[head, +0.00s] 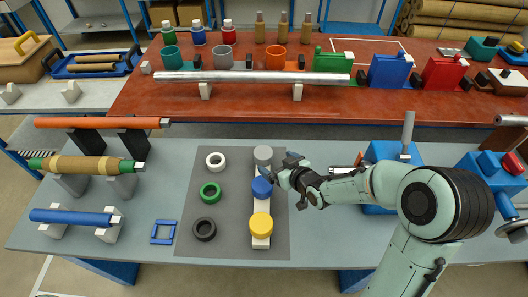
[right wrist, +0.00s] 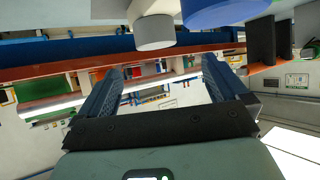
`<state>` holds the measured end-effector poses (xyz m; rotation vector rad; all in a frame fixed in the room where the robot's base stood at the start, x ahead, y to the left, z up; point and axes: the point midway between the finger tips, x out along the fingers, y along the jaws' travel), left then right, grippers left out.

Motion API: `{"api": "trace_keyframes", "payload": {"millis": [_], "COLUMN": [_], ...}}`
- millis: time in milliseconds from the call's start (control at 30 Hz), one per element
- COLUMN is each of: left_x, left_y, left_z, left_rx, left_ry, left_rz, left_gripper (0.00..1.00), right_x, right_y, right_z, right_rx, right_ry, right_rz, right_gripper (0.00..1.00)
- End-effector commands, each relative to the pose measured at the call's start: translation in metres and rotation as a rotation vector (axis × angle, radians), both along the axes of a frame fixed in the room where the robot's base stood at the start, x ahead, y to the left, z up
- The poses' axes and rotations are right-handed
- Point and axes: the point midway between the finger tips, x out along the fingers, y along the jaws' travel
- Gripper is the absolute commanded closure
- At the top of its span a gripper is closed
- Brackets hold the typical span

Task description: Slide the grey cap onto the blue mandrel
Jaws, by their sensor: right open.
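The grey cap (head: 263,153) sits at the far end of a white strip on the dark mat, in a row with a blue cap (head: 262,188) and a yellow cap (head: 261,224). My right gripper (head: 277,166) is open and empty, just right of the grey and blue caps. In the right wrist view, the open jaws (right wrist: 160,82) have nothing between them; the grey cap (right wrist: 155,31) and blue cap (right wrist: 226,10) show beyond, outside the jaws. The blue mandrel (head: 72,216) lies level on two white supports at the table's front left. My left gripper is not in view.
White (head: 215,153), green (head: 203,190) and black rings lie on the mat left of the caps. A blue frame (head: 163,239) lies between mat and mandrel. A green-and-tan roll (head: 80,164) and an orange bar (head: 95,123) lie behind the mandrel. Blue machines stand right.

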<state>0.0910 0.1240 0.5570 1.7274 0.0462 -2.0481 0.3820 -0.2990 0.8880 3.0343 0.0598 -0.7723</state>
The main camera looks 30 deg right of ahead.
Motion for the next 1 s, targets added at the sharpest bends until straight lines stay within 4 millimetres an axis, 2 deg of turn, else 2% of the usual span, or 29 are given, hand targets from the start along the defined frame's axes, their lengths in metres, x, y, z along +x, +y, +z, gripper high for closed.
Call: {"api": "trace_keyframes", "payload": {"millis": [100, 233, 467, 800, 1000], "left_x": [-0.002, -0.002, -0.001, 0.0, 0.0], "left_y": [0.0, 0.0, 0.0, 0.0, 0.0], "left_z": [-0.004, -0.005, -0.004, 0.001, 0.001], "left_rx": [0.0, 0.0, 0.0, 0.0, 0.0], "left_ry": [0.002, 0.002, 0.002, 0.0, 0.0], "left_rz": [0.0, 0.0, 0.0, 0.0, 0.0], "left_gripper": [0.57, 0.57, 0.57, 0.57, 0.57], "right_x": [0.022, 0.04, 0.055, 0.094, 0.097], "right_y": [0.002, 0.002, 0.001, -0.003, -0.003], "right_z": [-0.015, -0.024, -0.031, -0.05, -0.053], "right_rx": [0.005, 0.003, 0.002, 0.002, 0.0], "right_ry": [0.003, 0.002, 0.002, 0.001, 0.001], "right_rz": [0.002, 0.002, 0.0, 0.0, 0.0], "right_gripper": [0.0, 0.0, 0.0, 0.0, 0.0]}}
